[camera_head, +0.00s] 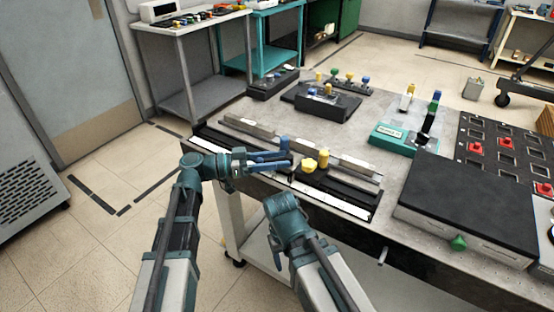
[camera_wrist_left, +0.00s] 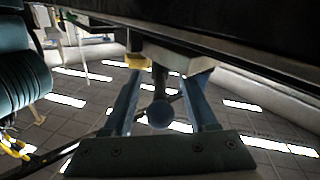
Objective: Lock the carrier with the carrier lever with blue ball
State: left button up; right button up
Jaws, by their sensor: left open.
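The carrier lever's blue ball (camera_head: 284,143) stands at the front left edge of the bench, above the long rail assembly (camera_head: 350,204). My left gripper (camera_head: 290,160) is open beside it, fingers pointing right. In the left wrist view the blue ball (camera_wrist_left: 160,113) lies between the two open fingers (camera_wrist_left: 163,105), with a gap on each side. A yellow knob (camera_head: 309,164) stands just right of the fingertips; a yellow part (camera_wrist_left: 137,62) also shows in the wrist view. The carrier itself is hard to make out. My right arm ends low in front of the bench; its fingers are hidden.
A black-topped box (camera_head: 470,195) with a green knob stands at the right front. A teal device (camera_head: 398,138) and a dark panel with red pieces (camera_head: 510,150) lie behind it. A black fixture with colored knobs (camera_head: 325,103) is at the back.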

pick_arm(q)
grip_shut()
dwell(1.4)
